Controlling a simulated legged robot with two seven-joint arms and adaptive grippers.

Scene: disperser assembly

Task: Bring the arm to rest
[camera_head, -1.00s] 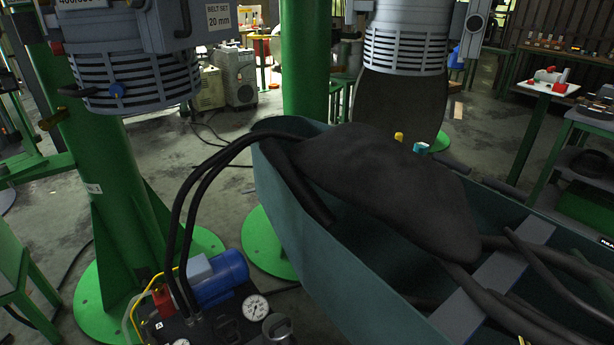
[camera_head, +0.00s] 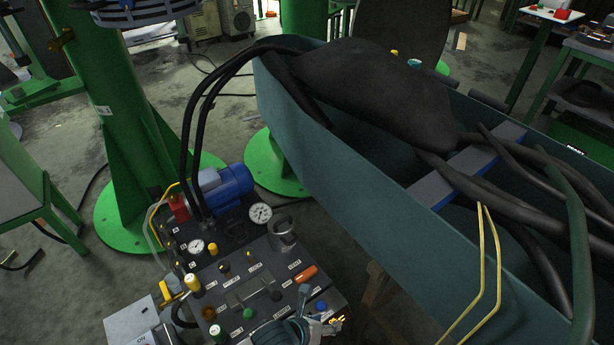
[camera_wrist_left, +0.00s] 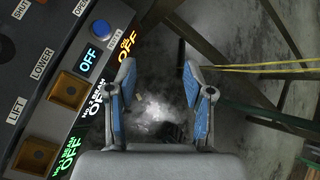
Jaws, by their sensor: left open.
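The gripper is beside the panel edge and apart from the buttons. The panel also shows at the left of the wrist view (camera_wrist_left: 45,68), with a blue button (camera_wrist_left: 101,28) and orange square buttons (camera_wrist_left: 73,87). My right gripper is not in view.
A teal trough (camera_head: 335,165) with a dark bulky mass (camera_head: 370,85) and black hoses stands behind and right of the panel. Yellow rods (camera_head: 482,260) rise at the right. A blue motor (camera_head: 228,184), gauges and a green column (camera_head: 95,110) stand left. Open floor shows below the fingers.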

